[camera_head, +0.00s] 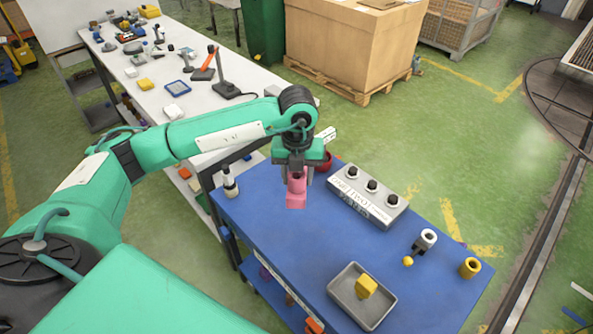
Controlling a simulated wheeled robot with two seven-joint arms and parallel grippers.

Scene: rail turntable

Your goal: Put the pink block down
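The pink block (297,193) is at the far left part of the blue table (290,236), under my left gripper (297,174). My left gripper points down and is shut on the block's upper part. Its fingers hide some of the block. I cannot tell whether the block's underside touches the table or hangs a little above it. My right gripper is not in view.
A grey box with black knobs (368,197) stands right of the block, with a red round thing (326,161) behind the gripper. A grey tray (345,295) holds a yellow block (366,286). A yellow cup (470,268) stands far right. The table's middle is clear.

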